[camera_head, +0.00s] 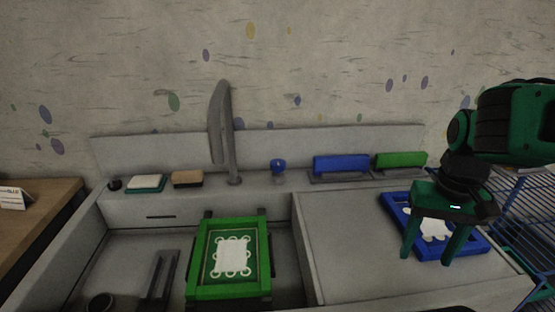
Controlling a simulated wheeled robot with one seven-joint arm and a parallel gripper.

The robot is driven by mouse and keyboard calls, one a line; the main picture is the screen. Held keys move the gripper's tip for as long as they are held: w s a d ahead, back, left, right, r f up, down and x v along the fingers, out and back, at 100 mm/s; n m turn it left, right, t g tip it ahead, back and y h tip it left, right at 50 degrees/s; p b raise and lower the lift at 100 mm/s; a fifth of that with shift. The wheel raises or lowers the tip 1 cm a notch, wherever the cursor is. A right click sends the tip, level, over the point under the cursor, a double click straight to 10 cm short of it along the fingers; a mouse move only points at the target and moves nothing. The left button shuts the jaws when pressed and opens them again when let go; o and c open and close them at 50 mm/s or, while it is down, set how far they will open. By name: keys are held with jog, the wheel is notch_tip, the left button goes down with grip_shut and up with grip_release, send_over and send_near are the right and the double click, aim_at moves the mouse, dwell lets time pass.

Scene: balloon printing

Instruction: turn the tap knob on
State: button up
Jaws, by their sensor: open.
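The tap knob (278,166) is small and blue and stands on the sink's back ledge, right of the tall grey tap (223,130). The tap's spout curves up and to the left. My gripper (430,254) is at the right, open, its two green fingers pointing down in front of the blue frame (393,211). It is well to the right of the knob and apart from it. I see nothing between the fingers except part of the blue frame and its white print behind them.
A green frame (203,265) with a white print rests in the sink basin (290,286). A sponge (187,178) and a white-topped green block (146,183) lie left of the tap. Blue (341,163) and green (401,159) bars stand right of the knob. A blue wire rack (520,215) is far right.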

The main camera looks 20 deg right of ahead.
jog(key=w+d+r+m+h, duration=0.1)
jog(key=w+d+r+m, duration=0.15)
jog(key=w+r, duration=0.5)
jog(key=m+y, duration=0.1)
jog(key=m, duration=0.7)
send_over(279, 161)
notch_tip(279, 161, down, 10)
jog(key=shift+r, duration=0.1)
jog(key=shift+c, duration=0.7)
